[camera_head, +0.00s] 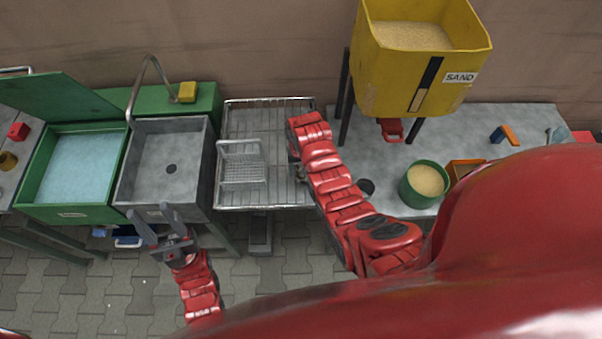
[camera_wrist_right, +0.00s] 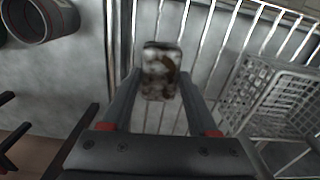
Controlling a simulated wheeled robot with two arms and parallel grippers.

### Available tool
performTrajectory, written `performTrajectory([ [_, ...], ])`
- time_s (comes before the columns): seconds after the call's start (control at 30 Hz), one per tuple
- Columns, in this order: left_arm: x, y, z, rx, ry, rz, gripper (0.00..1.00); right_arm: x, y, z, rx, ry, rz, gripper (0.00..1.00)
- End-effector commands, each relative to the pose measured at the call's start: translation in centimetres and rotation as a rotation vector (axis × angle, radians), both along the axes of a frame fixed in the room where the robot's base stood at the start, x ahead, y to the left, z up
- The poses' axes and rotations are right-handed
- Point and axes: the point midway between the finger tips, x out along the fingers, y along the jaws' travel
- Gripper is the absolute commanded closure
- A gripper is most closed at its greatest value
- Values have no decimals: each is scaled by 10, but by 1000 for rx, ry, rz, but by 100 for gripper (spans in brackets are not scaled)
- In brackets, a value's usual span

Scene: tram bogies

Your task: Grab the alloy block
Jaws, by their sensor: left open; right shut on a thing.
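A small mottled grey, white and brown block (camera_wrist_right: 160,66), which I take for the alloy block, sits between the fingertips of my right gripper (camera_wrist_right: 158,84) in the right wrist view. That gripper is shut on it, over the wire drying rack (camera_head: 234,108). In the head view my right arm largely hides the gripper, and the block cannot be made out. My left gripper (camera_head: 158,222) is open and empty, in front of the grey sink's near edge.
A wire basket (camera_head: 242,164) stands on the rack; it also shows in the right wrist view (camera_wrist_right: 280,98). The grey sink (camera_head: 150,175) and a green water tank (camera_head: 80,165) are left. A yellow sand hopper (camera_head: 395,80) and a green sand bucket (camera_head: 423,185) are right.

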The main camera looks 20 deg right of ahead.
Motion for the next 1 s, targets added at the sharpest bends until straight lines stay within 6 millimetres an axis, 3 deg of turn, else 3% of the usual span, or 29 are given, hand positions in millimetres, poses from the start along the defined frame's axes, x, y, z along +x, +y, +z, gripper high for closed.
performTrajectory([
  [0.03, 0, 0, 0, 0, 0, 0, 50, 0, 0, 0, 0, 0, 0, 72],
  [0.2, 0, 0, 0, 0, 0, 0, 50, 0, 0, 0, 0, -1, 0, 100],
  [0.67, 0, 0, -6, 0, 0, 0, 50, 2, 0, 6, 0, -6, 0, 100],
  [0.93, 0, 0, -28, 0, 0, 0, 50, 2, 0, 29, 0, -8, 0, 100],
  [1.0, 0, 0, -27, 0, 0, 0, 50, -7, 12, 36, 2, -5, 5, 100],
])
